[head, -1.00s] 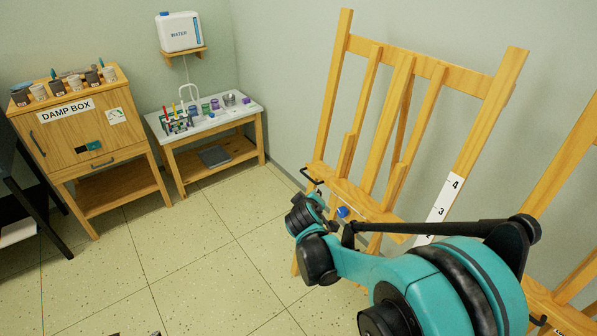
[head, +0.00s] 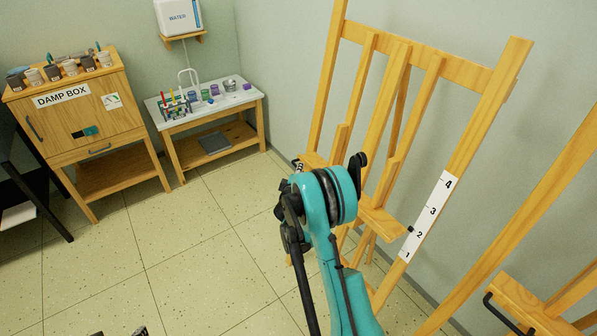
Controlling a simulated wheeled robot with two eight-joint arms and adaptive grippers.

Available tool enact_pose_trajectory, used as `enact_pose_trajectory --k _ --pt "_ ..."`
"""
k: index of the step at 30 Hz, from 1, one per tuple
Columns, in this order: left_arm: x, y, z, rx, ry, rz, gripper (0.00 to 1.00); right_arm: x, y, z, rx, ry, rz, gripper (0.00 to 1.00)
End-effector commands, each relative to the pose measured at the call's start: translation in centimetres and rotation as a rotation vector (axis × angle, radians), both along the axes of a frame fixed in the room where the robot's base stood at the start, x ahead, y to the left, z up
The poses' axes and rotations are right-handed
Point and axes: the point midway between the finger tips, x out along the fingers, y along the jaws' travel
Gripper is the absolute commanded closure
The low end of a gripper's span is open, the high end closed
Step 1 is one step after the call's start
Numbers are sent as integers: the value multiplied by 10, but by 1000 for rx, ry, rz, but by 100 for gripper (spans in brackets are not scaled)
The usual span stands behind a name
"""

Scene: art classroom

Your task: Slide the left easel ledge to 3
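The left easel (head: 480,110) is wooden, with a white scale (head: 431,215) numbered 1 to 4 on its right leg. Its ledge (head: 380,218) runs across the front, and a small black pointer (head: 411,229) at its right end sits beside the 2. My teal and black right arm rises in front of the ledge and hides its middle. My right gripper is mostly hidden behind that wrist; small dark parts show by the ledge's left end, and I cannot tell whether they touch it. Only dark tips of my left gripper (head: 120,333) show at the bottom edge.
A second easel's ledge (head: 520,303) with a black handle is at the lower right. A damp box cabinet (head: 100,125) and a low table (head: 258,93) with art supplies stand at the back left. The tiled floor (head: 190,260) between is clear.

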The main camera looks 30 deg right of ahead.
Motion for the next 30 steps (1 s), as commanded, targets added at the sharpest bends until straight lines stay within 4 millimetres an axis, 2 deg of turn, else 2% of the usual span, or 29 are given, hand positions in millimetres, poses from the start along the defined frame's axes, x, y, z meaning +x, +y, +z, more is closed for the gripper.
enact_pose_trajectory --k 6,15,16,19,26,30 --pt "0 0 -8 0 0 0 44 18 -14 -7 1 -1 1 69" --pt "0 0 -8 0 0 0 44 20 -15 -6 1 0 1 69" --pt "0 0 -8 0 0 0 44 20 -15 -6 1 0 1 74" --pt "0 0 -8 0 0 0 44 20 -15 -6 1 0 1 100" --pt "0 0 -7 0 0 0 44 20 -15 -5 1 0 1 100" --pt "0 0 5 0 0 0 44 21 -19 18 1 -1 0 100"
